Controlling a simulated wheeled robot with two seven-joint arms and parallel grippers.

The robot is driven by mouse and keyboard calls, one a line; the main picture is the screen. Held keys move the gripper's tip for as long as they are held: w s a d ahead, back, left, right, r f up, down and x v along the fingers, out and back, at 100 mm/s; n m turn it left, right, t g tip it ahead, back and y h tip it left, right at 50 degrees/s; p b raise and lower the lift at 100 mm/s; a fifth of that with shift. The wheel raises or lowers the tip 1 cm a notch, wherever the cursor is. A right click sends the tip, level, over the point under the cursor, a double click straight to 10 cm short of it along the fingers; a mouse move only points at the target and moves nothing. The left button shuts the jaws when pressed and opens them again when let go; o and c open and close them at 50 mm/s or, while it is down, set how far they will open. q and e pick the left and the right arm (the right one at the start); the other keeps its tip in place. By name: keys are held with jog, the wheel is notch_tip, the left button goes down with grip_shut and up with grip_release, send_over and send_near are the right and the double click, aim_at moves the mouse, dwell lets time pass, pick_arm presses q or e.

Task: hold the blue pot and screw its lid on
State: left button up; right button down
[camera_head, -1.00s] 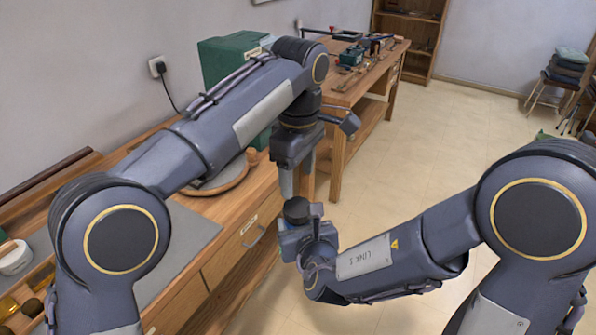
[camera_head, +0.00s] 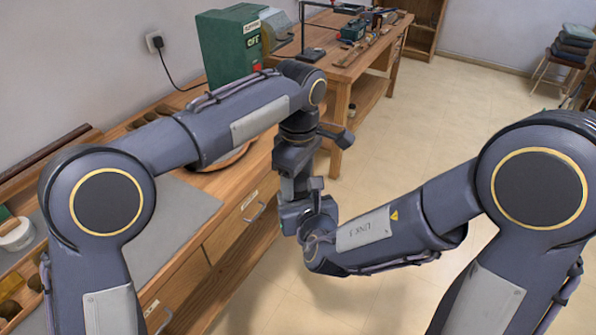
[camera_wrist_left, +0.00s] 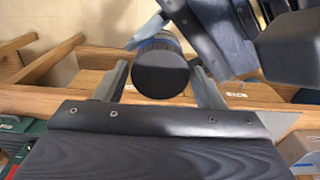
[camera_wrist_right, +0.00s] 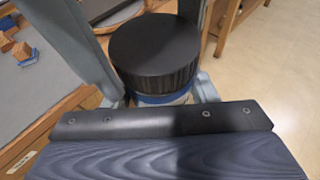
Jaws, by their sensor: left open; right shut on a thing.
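The black ribbed lid (camera_wrist_right: 155,55) sits on top of the blue pot, of which a blue band (camera_wrist_right: 162,99) shows below it in the right wrist view. In the left wrist view the round lid top (camera_wrist_left: 160,73) faces the camera, with a bit of blue pot (camera_wrist_left: 158,38) behind it. My right gripper (camera_wrist_right: 158,95) is shut on the pot. My left gripper (camera_wrist_left: 160,88) is open, its fingers on either side of the lid. How tightly the lid sits cannot be told.
A wooden workbench with drawers (camera_head: 232,237) stands close on the left, with a grey mat (camera_head: 182,212) on it. A green machine (camera_head: 228,50) stands behind. A second bench (camera_head: 345,45) with tools is farther back.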

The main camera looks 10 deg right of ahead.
pick_arm(q)
jog(key=c, duration=0.8)
jog(key=m, duration=0.8)
jog(key=shift+m, duration=0.3)
jog(key=m, duration=1.1)
jog(key=shift+m, duration=0.4)
jog(key=o, duration=1.1)
